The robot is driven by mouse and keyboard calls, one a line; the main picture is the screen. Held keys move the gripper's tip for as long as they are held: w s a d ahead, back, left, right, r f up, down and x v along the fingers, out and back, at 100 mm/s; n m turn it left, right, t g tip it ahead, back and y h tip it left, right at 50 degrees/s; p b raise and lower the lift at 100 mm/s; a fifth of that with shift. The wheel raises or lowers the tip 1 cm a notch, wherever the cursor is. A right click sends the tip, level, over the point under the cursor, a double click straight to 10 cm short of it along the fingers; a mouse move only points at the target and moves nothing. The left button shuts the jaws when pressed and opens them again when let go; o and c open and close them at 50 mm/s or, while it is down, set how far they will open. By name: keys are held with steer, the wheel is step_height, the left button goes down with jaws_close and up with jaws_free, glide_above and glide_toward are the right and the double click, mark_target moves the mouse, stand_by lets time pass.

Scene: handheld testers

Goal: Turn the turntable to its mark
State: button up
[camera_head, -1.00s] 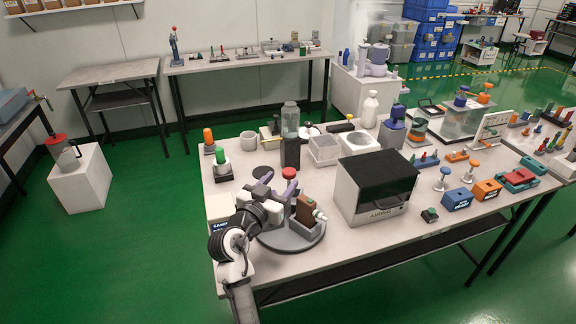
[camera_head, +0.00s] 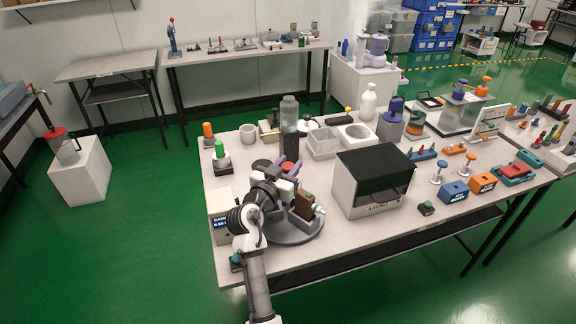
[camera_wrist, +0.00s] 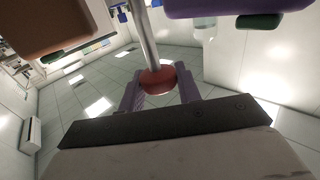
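The turntable is a grey disc (camera_head: 294,234) near the table's front left edge, partly covered by my arm. A brown block (camera_head: 304,205) stands in a grey holder on it, with a pale green-tipped part beside the block. My gripper (camera_head: 288,165) reaches over the disc's back left side, its purple fingers pointing away from the head camera. In the wrist view, the fingers (camera_wrist: 160,92) stand apart on both sides of a red knob (camera_wrist: 158,80) on a metal rod. I cannot tell whether they press on it. I cannot make out the mark.
A black-topped white box (camera_head: 372,184) stands just right of the turntable. A small display box (camera_head: 221,222) is to its left. A dark stand with a clear jar (camera_head: 290,115) is behind. Green (camera_head: 221,150) and orange-topped pieces stand at back left.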

jaws_close()
steer(key=shift+f+m+g+h+b, duration=0.25)
steer(key=shift+m+h+b, duration=0.2)
steer(key=shift+b, duration=0.6)
steer(key=shift+m+g+h+b, duration=0.35)
steer(key=shift+h+b, duration=0.3)
steer(key=shift+b, duration=0.3)
steer(key=m+g+h+b, duration=0.3)
steer(key=b, duration=0.2)
steer(key=shift+r+h, duration=0.1)
steer(key=shift+h, duration=0.2)
steer(key=shift+m+g+b, duration=0.3)
steer(key=shift+g+b, duration=0.2)
steer(key=shift+r+m+g+h+b, duration=0.15)
steer(key=shift+m+g+h+b, duration=0.45)
steer(key=shift+g+h+b, duration=0.15)
steer(key=o, duration=0.8)
jaws_free()
